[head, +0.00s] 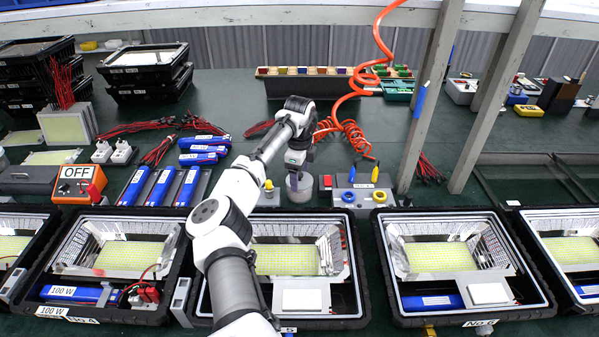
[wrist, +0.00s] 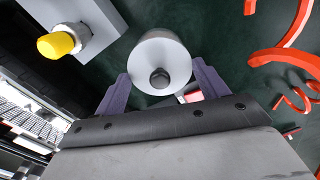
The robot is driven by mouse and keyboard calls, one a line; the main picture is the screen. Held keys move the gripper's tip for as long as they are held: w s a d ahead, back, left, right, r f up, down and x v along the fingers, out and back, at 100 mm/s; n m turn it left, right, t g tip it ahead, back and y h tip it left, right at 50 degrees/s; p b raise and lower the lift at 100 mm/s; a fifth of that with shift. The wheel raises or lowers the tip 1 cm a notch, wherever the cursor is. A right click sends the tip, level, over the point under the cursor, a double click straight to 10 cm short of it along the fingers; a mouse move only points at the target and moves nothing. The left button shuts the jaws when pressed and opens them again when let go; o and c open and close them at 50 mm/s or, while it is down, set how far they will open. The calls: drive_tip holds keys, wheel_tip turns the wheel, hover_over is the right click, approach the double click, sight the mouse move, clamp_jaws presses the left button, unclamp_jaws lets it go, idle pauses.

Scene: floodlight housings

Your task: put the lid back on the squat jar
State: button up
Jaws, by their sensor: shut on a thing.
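A pale, translucent squat jar (head: 299,192) stands on the green bench, just behind the middle floodlight housing. My gripper (head: 296,177) is over it, pointing down, and its fingers hide part of the jar's top. In the wrist view my gripper (wrist: 160,72) has its two purple fingers on either side of a round, light grey lid with a dark knob (wrist: 160,78), and is shut on it. The lid covers the view of the jar's mouth there. I cannot tell whether the lid touches the jar.
A grey block with a yellow-capped fitting (wrist: 60,41) is close beside my gripper. A grey box with blue and yellow pliers (head: 362,190) stands to the right. An orange coiled hose (head: 345,130) hangs behind. Open floodlight housings (head: 455,265) line the front.

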idle(0.4)
drive_tip(key=o, duration=1)
drive_tip(key=shift+o, duration=0.4)
drive_tip(key=shift+r+p, duration=2.95)
drive_tip(key=shift+r, duration=0.6)
drive_tip(key=shift+c, duration=0.4)
clamp_jaws()
drive_tip(key=shift+f, duration=0.15)
